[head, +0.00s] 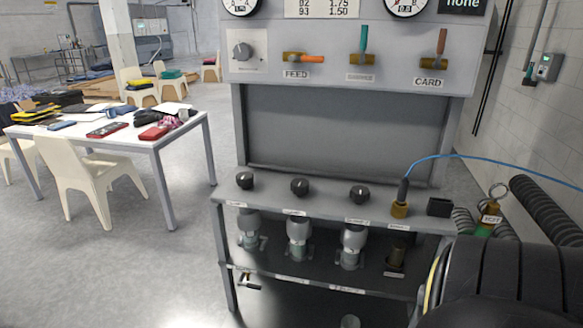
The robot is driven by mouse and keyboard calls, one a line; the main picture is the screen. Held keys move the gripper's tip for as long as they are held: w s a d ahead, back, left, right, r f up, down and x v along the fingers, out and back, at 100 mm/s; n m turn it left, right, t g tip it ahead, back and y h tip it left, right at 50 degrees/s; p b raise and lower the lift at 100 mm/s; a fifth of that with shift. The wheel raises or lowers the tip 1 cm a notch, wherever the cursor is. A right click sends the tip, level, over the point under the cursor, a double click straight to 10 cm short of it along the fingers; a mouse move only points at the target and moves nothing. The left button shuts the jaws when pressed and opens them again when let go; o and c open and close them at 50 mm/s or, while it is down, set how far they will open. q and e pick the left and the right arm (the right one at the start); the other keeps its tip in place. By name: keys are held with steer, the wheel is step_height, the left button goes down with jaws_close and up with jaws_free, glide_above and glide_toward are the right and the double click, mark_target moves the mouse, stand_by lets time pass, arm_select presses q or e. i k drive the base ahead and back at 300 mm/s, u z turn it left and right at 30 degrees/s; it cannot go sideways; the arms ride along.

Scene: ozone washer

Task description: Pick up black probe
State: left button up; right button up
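The black probe (403,190) stands upright in a brass fitting (400,210) on the right part of the bench shelf. A thin blue cable (470,157) leaves its top and arcs off to the right edge. A large dark rounded shape with a yellow stripe fills the lower right corner, right of and nearer than the probe; I cannot tell whether it is part of my arm. No fingertips of my left or right gripper show in the head view.
The grey bench shelf (330,212) carries several black knobs and a small black box (440,207) right of the probe. A tagged brass piece (490,212) and black corrugated hoses (545,210) lie further right. A panel with levers (345,60) rises behind. A white table (105,135) stands left.

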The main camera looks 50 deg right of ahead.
mark_target(403, 185)
steer(key=z, duration=2.2)
steer(key=k, duration=0.35)
steer(key=z, duration=0.8)
steer(key=i, duration=0.75)
steer(key=u, duration=0.3)
